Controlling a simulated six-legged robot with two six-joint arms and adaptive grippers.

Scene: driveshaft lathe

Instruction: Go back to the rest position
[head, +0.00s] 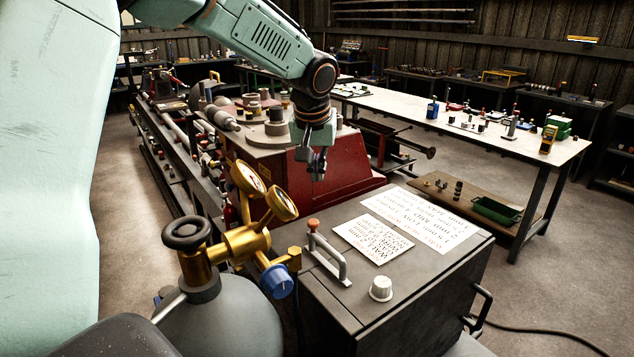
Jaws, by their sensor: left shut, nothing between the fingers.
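My left gripper (317,167) hangs from my pale green arm at the upper middle of the head view. Its fingers point down and are shut, with nothing between them. It is in front of the red machine body (338,183), above and behind the grey metal box (385,290). It appears apart from both. My right gripper is not in view.
A gas cylinder (225,325) with a brass regulator (245,243) and gauges stands close at the front. The grey box carries printed sheets (373,240), a handle and a white knob (381,288). A long workbench (560,152) holds tools at right.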

